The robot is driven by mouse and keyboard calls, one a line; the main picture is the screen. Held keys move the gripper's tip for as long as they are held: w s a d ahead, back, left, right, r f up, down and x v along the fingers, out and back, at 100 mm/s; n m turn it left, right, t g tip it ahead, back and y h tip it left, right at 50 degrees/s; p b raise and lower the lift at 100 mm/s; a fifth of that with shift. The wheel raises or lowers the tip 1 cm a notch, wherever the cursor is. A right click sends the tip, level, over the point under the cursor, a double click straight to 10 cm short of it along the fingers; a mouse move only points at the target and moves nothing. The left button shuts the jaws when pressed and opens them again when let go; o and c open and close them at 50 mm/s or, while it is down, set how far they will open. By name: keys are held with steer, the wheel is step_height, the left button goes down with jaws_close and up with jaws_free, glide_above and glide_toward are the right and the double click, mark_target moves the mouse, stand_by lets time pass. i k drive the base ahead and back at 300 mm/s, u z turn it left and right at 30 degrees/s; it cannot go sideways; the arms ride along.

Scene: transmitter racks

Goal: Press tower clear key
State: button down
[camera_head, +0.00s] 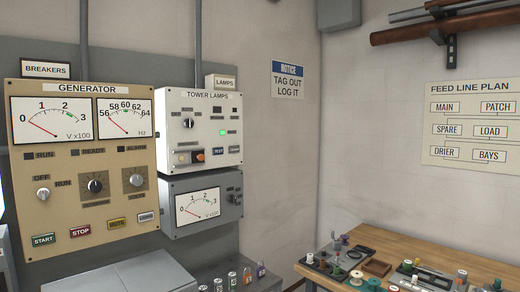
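The white tower lamps panel (173,116) hangs on the grey wall board, right of the tan generator panel. It carries a black rotary knob (188,123), a lit green lamp (223,132) and a white-and-orange rocker or switch (198,156). At its lower right are a blue key (218,151) that seems to read TEST and a pale key (234,150) beside it. The pale key's lettering is too small to read, so I cannot tell whether it is the clear key. My gripper is not in view.
The generator panel (85,197) has dials, knobs and several keys. A grey meter box (174,190) hangs under the tower lamps panel. A grey cabinet top (130,272) stands below. A wooden bench (380,240) with small parts is at the lower right.

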mark_target(236, 148)
steer(key=z, duration=0.35)
steer(key=i, duration=1)
steer(key=u, duration=0.45)
steer(key=i, duration=0.9)
steer(key=u, duration=0.75)
